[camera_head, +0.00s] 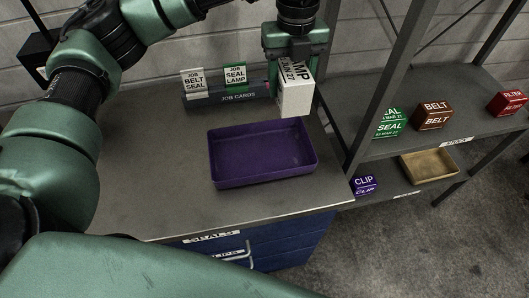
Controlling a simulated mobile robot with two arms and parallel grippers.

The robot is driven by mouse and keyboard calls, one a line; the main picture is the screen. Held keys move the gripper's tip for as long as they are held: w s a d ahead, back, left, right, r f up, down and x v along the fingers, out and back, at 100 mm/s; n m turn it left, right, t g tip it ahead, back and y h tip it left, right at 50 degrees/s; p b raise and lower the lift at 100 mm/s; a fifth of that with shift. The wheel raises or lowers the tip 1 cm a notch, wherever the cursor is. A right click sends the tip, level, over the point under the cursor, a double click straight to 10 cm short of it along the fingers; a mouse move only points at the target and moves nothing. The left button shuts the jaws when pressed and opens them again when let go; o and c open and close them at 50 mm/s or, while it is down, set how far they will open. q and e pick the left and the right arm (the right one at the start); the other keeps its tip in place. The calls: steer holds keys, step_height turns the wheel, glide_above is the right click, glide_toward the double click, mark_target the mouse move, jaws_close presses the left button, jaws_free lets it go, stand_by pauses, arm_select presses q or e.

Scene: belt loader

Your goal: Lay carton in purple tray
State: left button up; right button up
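A white carton (296,97) with black lettering reading "LAMP" is held, tilted, by my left gripper (292,66) at the top middle of the head view. The gripper is shut on the carton's upper part, and its fingers are partly hidden. The purple tray (265,177) lies on the grey bench top, open and empty. The carton is above and behind the tray's back right part in the picture, apart from its floor. My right gripper is not in view.
A job card holder (238,98) with "BELT SEAL" and "SEAL LAMP" cards stands behind the tray. At right, a shelf (465,125) holds green, brown (433,115) and red (507,102) cartons. A lower shelf has a purple CLIP carton (364,185) and a tan tray (430,178).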

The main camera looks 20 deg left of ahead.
arm_select(q)
step_height(320, 180, down, 15)
steer(key=p, duration=0.4)
steer(key=shift+r, duration=0.2)
step_height(320, 180, down, 5)
steer(key=shift+r+p, duration=0.1)
steer(key=shift+p, duration=0.5)
steer(key=shift+f, duration=0.25)
steer(key=o, duration=1.1)
steer(key=shift+f, duration=0.1)
steer(key=o, duration=0.4)
steer(key=shift+r, duration=0.2)
